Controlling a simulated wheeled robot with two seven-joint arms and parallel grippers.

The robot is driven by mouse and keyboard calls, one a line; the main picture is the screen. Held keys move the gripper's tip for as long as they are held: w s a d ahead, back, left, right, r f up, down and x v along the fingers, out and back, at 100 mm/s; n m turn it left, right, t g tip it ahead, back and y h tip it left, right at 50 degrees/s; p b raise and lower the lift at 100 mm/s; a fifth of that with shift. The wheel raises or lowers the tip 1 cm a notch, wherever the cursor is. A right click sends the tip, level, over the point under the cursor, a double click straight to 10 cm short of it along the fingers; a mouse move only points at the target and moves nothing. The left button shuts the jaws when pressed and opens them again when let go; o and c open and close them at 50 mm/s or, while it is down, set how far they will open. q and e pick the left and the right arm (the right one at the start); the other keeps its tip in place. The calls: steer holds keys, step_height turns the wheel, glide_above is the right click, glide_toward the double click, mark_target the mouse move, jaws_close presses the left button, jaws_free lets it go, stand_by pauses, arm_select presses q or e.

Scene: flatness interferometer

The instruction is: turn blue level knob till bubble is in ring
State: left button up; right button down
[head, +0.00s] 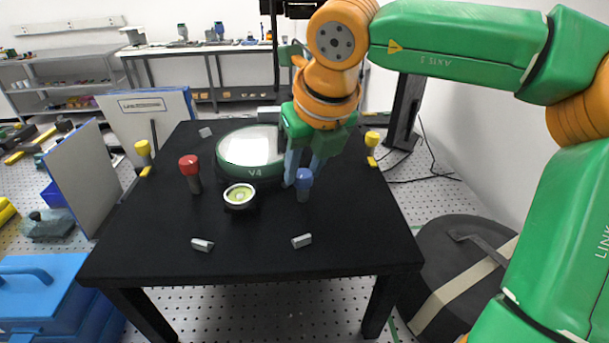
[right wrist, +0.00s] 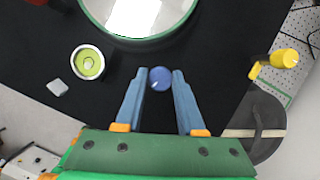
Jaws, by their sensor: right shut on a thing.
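The blue level knob (head: 304,187) stands upright on the black table, right of the round level. In the right wrist view the knob (right wrist: 160,80) sits between the tips of my right gripper (right wrist: 160,73), which is shut on it. In the head view my right gripper (head: 302,173) reaches down to the knob from above and behind. The round bubble level (head: 239,195) has a pale rim and a yellow-green face; it also shows in the right wrist view (right wrist: 88,63). The bubble is too small to place surely against the ring. My left gripper is not in view.
A green-rimmed round glass marked V4 (head: 252,150) lies behind the level. A red knob (head: 190,172) stands left, with yellow knobs (head: 143,150) (head: 372,140) at both sides. Small grey blocks (head: 202,244) (head: 302,241) lie near the front. The table's (head: 250,258) front is otherwise clear.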

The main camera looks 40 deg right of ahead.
steer(key=shift+a+m+h, duration=0.1)
steer(key=shift+m+h, duration=0.4)
steer(key=shift+m, duration=0.6)
steer(key=shift+g, duration=0.3)
steer(key=c, duration=0.5)
jaws_free()
steer(key=shift+s, duration=0.1)
steer(key=shift+r, duration=0.1)
steer(key=v, duration=0.7)
steer(key=shift+s+p, duration=0.1)
steer(key=shift+p, duration=0.3)
